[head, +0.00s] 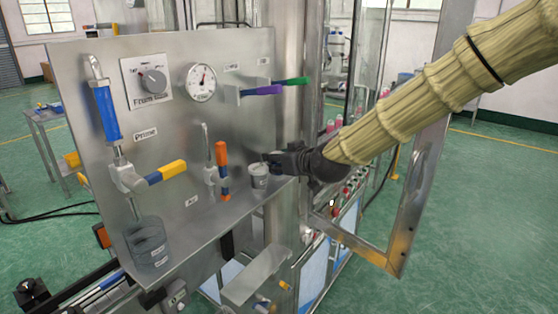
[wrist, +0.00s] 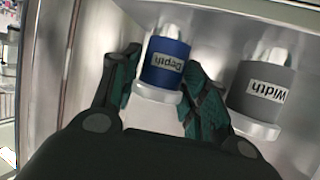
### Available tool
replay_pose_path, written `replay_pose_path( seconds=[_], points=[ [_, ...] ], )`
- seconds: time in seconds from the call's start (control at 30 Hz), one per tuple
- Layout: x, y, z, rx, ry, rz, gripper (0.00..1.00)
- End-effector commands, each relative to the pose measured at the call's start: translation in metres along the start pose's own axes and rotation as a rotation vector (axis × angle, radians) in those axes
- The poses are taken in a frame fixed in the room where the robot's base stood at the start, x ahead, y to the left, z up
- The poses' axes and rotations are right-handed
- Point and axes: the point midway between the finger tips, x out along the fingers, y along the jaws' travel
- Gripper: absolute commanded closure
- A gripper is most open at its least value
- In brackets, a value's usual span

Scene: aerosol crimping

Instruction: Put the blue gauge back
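The blue gauge (wrist: 166,60), a short blue cylinder labelled "Depth" with a pale collar, shows between the fingers of my gripper (wrist: 160,62) in the wrist view. The right fingertip looks close against it; a narrow gap seems to show at the left. I cannot tell whether the fingers press on it. Its label reads upside down. In the head view my gripper (head: 272,161) is at the right end of the steel ledge, and I cannot make out the blue gauge there.
A grey gauge labelled "Width" (wrist: 264,90) stands close beside my right finger. In the head view, levers with orange-blue (head: 221,170) and yellow-blue (head: 166,173) handles and a clear container (head: 147,243) occupy the panel's left and middle. A framed door (head: 399,250) stands open at right.

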Motion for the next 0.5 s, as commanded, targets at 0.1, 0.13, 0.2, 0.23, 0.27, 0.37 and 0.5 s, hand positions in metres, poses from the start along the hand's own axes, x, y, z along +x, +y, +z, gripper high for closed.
replay_pose_path(
  seconds=[0.1,0.13,0.2,0.23,0.27,0.37,0.5],
  points=[
    [0.0000,0.0000,0.0004,0.000,-0.001,0.000,0.47],
    [0.0000,0.0000,0.0004,0.000,-0.001,0.000,0.47],
    [0.0000,0.0000,0.0004,0.000,-0.001,0.000,0.47],
    [0.0000,0.0000,0.0003,0.000,-0.001,0.000,0.47],
    [0.0000,0.0000,0.0003,0.000,-0.001,0.000,0.47],
    [-0.0004,0.0000,-0.0005,0.000,-0.001,0.000,0.47],
    [-0.0041,0.0003,-0.0019,0.001,-0.001,0.000,0.47]
  ],
)
